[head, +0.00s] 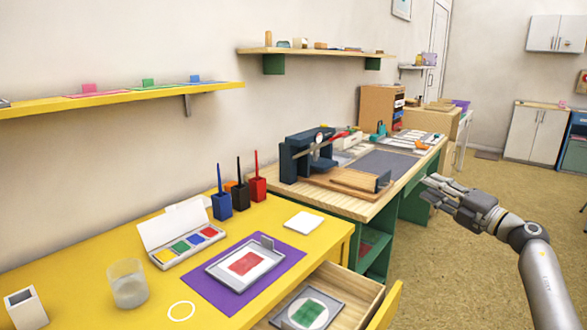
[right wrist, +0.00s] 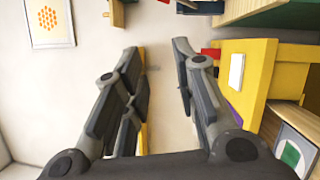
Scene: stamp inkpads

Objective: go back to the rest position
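My right gripper (head: 432,190) reaches in from the right in the head view, in the air over the floor and to the right of the tables. In the right wrist view its fingers (right wrist: 158,62) stand apart with nothing between them. A grey tray with a red inkpad (head: 246,263) lies on a purple mat (head: 217,294) on the yellow table. A round pad with a green patch (head: 306,313) lies in the open drawer. A white box of coloured pads (head: 183,245) stands open on the table. My left gripper is in neither view.
The yellow table (head: 110,245) also holds a glass (head: 128,284), a white holder (head: 25,309) and red, black and blue brush pots. A wooden workbench (head: 340,199) stands behind it. The drawer (head: 358,307) sticks out in front. Floor (head: 455,270) around my right arm is clear.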

